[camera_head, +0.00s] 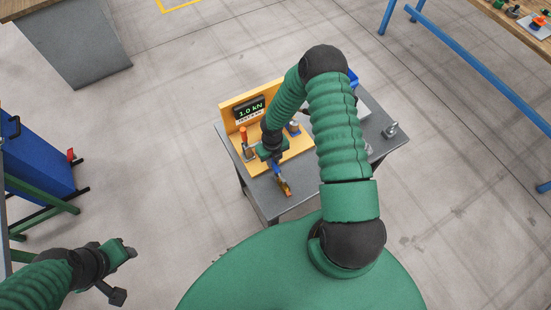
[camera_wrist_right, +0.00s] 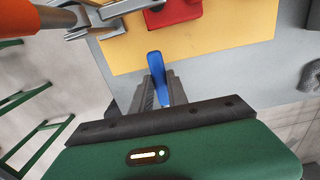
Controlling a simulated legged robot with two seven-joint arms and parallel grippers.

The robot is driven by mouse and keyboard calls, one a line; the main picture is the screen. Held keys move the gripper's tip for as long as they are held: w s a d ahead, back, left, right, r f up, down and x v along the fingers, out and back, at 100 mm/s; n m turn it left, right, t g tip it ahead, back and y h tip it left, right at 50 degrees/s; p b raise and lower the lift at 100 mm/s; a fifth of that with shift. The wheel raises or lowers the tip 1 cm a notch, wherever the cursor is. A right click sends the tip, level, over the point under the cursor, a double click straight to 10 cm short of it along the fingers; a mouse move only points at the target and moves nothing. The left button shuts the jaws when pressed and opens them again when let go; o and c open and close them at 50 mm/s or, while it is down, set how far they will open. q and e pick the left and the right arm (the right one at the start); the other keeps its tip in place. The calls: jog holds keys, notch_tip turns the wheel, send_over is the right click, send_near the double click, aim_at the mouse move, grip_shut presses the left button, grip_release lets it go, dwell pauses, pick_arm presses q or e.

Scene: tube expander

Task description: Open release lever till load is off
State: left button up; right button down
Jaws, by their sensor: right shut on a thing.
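The tube expander fixture is a yellow base plate and back panel (camera_head: 297,149) on a small grey table. Its display (camera_head: 249,108) reads 1.0 kN. My right gripper (camera_head: 276,168) is low over the front of the fixture. In the right wrist view its dark fingers (camera_wrist_right: 160,92) are shut on a blue lever (camera_wrist_right: 156,64), whose rounded end sticks out beyond them. The fingers hide the lever's lower part.
A red part (camera_wrist_right: 173,12) and metal linkage (camera_wrist_right: 95,20) lie just beyond the lever, with an orange handle (camera_wrist_right: 28,18) at the left. A metal piece (camera_head: 390,130) stands on the table's right side. Floor around the table is clear.

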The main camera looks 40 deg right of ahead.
pick_arm(q)
jog(key=shift+d, duration=0.1)
pick_arm(e)
jog(key=shift+w+r, duration=0.1)
jog(key=shift+w, duration=0.25)
jog(key=c, duration=1.5)
grip_release()
jog(key=shift+o, duration=1.1)
jog(key=shift+f, duration=0.25)
jog(key=shift+r, duration=0.25)
pick_arm(q)
jog(key=shift+w+f+b, duration=0.15)
jog(key=shift+f+b, duration=0.45)
pick_arm(e)
notch_tip(320, 180, up, 16)
jog(key=shift+r, duration=0.15)
pick_arm(q)
jog(key=shift+w, duration=0.1)
pick_arm(e)
jog(key=shift+w, duration=0.1)
